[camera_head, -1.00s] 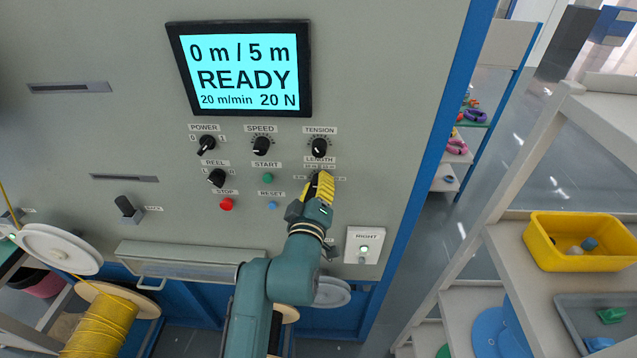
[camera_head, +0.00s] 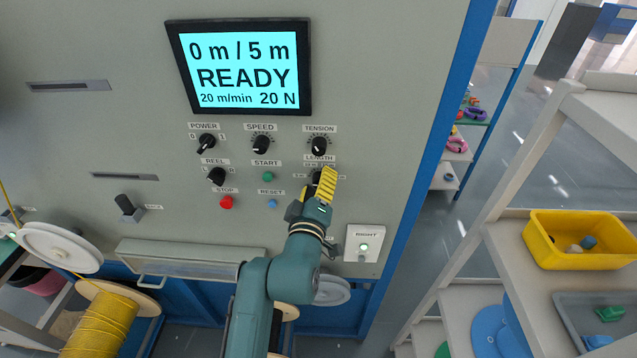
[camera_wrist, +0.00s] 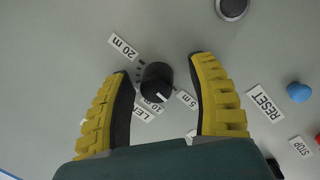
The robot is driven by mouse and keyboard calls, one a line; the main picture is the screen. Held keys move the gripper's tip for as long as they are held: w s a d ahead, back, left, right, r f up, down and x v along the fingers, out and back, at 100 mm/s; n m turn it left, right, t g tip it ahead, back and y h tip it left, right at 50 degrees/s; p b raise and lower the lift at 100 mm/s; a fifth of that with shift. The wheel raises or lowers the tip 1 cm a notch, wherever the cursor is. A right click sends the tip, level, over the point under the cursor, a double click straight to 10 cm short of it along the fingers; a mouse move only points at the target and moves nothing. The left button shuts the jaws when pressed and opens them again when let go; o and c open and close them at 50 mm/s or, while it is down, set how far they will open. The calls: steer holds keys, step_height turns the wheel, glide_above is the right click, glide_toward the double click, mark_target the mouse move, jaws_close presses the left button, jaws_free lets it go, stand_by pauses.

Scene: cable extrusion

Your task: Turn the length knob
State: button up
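The length knob (camera_wrist: 156,83) is a black dial with a white pointer mark, on the grey panel below the LENGTH label (camera_head: 320,158). In the wrist view it sits between the two yellow-and-black fingers of my gripper (camera_wrist: 162,82). The fingers are apart, one on each side, with a gap to the knob, so the gripper is open and empty. The white mark points toward the lower right, between the 10 m and 5 m labels (camera_wrist: 187,98), nearer 5 m. In the head view my gripper (camera_head: 327,182) covers most of the knob. The screen (camera_head: 240,68) reads 0 m / 5 m, READY.
The tension knob (camera_head: 319,145) is just above my gripper. The green start button (camera_head: 267,176) and blue reset button (camera_head: 272,203) lie left. A shelf with a yellow bin (camera_head: 583,262) stands further right.

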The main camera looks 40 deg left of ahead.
steer(key=shift+r, duration=0.1)
steer(key=v, duration=1.2)
